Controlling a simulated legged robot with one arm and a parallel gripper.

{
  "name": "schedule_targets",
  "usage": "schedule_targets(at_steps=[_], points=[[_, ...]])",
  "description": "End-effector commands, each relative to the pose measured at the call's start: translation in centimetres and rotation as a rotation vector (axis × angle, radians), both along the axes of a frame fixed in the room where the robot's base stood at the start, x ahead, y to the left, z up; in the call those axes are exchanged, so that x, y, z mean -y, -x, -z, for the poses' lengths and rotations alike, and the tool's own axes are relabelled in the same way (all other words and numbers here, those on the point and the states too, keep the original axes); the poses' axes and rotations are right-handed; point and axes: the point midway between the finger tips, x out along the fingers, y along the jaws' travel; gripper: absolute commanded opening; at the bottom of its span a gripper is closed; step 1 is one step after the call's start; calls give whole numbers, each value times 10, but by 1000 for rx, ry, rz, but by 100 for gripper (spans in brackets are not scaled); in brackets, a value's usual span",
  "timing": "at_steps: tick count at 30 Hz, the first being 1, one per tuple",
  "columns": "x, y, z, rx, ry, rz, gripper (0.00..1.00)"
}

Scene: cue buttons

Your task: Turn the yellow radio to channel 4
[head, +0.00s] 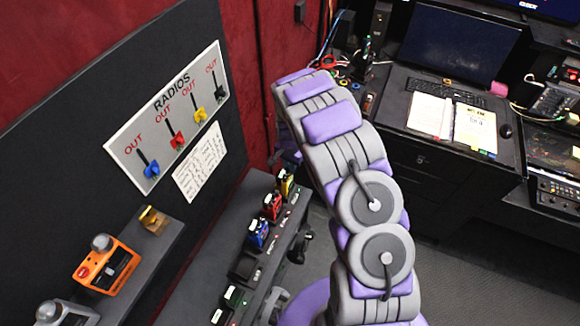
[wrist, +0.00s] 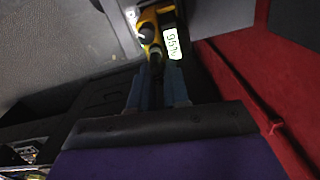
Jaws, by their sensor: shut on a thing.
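The yellow radio (head: 286,185) stands at the far end of the row on the dark shelf in the head view, partly beside my arm. In the wrist view the yellow radio (wrist: 148,19) is close up, with a lit pale screen (wrist: 172,43) whose characters I cannot read surely. A dark knob (wrist: 147,33) sits on its top. My gripper (wrist: 156,68) is shut on a dark narrow part of the radio, which looks like its knob or stub antenna. In the head view my gripper is mostly hidden behind my arm.
Red (head: 272,206) and blue (head: 258,233) radios stand nearer in the same row. A sign board reading RADIOS (head: 168,117) with coloured switches is on the wall at left. An orange device (head: 106,266) sits on the ledge at lower left. A desk (head: 405,115) is at right.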

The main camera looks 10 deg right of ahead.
Motion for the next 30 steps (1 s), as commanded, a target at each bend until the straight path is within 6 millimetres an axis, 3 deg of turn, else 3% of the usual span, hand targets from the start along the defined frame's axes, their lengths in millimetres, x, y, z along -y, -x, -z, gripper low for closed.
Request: schedule_targets(at_steps=[5,14,15,22,30], points=[[0,0,1,1,0,-101,0],[0,0,0,1,-1,-113,0],[0,0,0,1,-1,-113,19],[0,0,0,0,0,-112,41],[0,0,-1,0,0,-111,42]])
